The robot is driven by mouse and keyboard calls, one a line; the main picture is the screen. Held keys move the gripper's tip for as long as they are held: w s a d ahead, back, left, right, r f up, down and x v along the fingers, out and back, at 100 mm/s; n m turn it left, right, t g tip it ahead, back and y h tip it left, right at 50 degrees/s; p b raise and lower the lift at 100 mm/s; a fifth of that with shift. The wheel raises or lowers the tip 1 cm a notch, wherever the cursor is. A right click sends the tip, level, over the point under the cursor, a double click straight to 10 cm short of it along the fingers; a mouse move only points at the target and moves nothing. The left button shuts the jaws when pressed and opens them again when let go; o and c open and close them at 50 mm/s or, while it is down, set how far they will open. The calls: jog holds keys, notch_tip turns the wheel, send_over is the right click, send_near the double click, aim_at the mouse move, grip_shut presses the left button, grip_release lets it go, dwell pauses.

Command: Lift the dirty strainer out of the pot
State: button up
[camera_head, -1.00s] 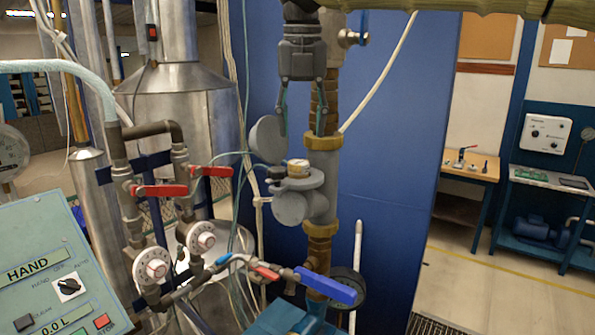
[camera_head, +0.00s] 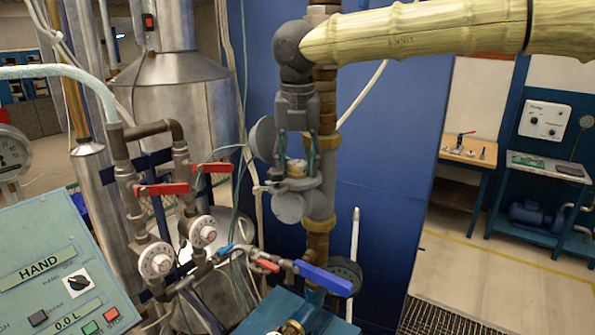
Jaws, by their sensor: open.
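The strainer (camera_head: 296,168) shows as a small brass-coloured top in the mouth of the grey pot (camera_head: 290,207) on the vertical pipe. Its lower part is hidden inside the pot. The pot's round grey lid (camera_head: 262,138) stands swung up at the left. My gripper (camera_head: 296,162) points straight down over the pot. It is open, with one finger on either side of the strainer's top. I cannot tell whether the fingers touch it.
The vertical pipe (camera_head: 318,238) runs right behind my gripper. A blue-handled valve (camera_head: 323,279) lies below the pot. Red-handled valves (camera_head: 160,190) and a control panel (camera_head: 60,270) are at the left. Hoses and wires hang close to the pot's left. The floor at the right is clear.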

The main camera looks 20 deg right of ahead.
jog(key=shift+s+r, duration=0.1)
jog(key=shift+s, duration=0.15)
jog(key=shift+w, duration=0.2)
jog(key=c, duration=0.9)
jog(key=shift+o, duration=0.2)
jog(key=shift+s, duration=0.1)
